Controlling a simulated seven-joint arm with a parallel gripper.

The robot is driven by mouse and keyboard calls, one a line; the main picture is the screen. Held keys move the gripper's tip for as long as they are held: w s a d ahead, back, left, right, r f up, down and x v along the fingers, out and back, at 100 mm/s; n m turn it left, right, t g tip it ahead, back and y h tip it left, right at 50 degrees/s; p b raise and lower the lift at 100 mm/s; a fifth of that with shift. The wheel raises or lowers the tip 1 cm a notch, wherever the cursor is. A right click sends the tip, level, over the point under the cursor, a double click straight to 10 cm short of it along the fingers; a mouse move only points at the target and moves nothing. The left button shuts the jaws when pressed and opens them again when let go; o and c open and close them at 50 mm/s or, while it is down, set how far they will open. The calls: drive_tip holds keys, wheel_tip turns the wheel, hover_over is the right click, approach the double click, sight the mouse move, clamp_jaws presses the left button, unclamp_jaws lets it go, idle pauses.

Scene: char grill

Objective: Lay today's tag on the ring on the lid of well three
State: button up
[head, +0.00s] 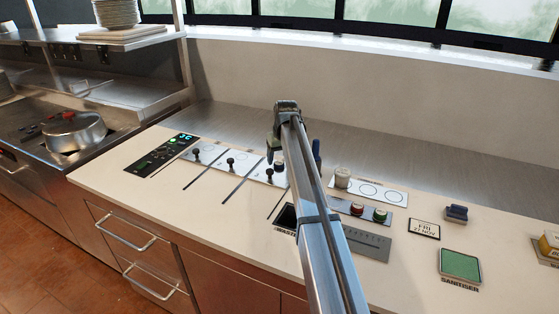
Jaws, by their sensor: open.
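Three pale lids with black knobs lie in a row on the counter: the left lid (205,152), the middle lid (240,163) and the right lid (267,173), close to my gripper. Faint round outlines show on them; I cannot make out a well number. My gripper (272,146) is above the right lid's far side, jaws open, with nothing visible in it. A date card (425,229) reading FRI and NOV lies at the right. A grey slotted strip (367,243) lies partly behind my arm. I cannot pick out today's tag.
A control panel (160,155) is left of the lids. A dark opening (287,216) is beside my arm. A pot (75,132) is far left.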

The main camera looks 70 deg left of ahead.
drive_tip(key=v, duration=1)
drive_tip(key=shift+r, duration=0.2)
